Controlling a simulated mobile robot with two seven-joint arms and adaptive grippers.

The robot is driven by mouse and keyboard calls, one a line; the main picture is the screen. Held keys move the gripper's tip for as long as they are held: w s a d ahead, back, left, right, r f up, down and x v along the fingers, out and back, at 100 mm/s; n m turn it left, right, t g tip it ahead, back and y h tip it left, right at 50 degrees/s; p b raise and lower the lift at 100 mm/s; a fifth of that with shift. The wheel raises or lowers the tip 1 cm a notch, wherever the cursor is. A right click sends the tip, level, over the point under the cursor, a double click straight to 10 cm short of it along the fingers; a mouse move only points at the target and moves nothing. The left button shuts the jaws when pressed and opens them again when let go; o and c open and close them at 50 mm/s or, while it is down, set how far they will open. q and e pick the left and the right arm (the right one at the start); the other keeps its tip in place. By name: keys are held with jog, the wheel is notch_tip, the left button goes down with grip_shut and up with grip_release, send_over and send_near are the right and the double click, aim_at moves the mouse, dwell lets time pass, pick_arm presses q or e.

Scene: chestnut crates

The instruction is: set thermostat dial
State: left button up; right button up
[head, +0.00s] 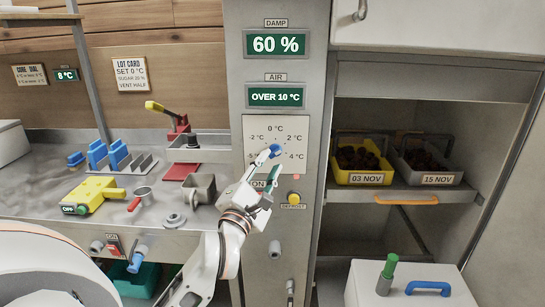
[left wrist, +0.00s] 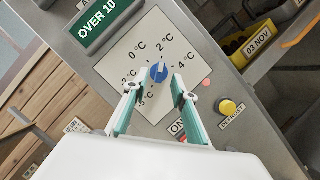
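The blue thermostat dial (head: 275,150) sits on a pale plate (head: 262,130) marked with temperatures, among them 0 °C, 2 °C and 4 °C. It also shows in the left wrist view (left wrist: 158,73); which mark it points to is too small to tell. My left gripper (head: 268,165) is open, its teal-padded fingers apart just before the dial; in the left wrist view (left wrist: 155,84) the dial shows between and just beyond the tips. Contact is not clear. The lot card (head: 131,75) reads SET 0 °C. The air display (head: 275,96) reads OVER 10 °C. My right gripper is out of view.
Below the plate are an ON label (left wrist: 177,127) and a yellow defrost button (left wrist: 228,107), close to the gripper. A damp display (head: 275,43) reads 60 %. Left is a metal counter with a yellow device (head: 92,194); right are shelves with a yellow crate (head: 362,178).

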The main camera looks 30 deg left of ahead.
aim_at(275, 155)
pick_arm(q)
jog(key=shift+x, duration=1.45)
jog(key=shift+c, duration=0.2)
grip_shut()
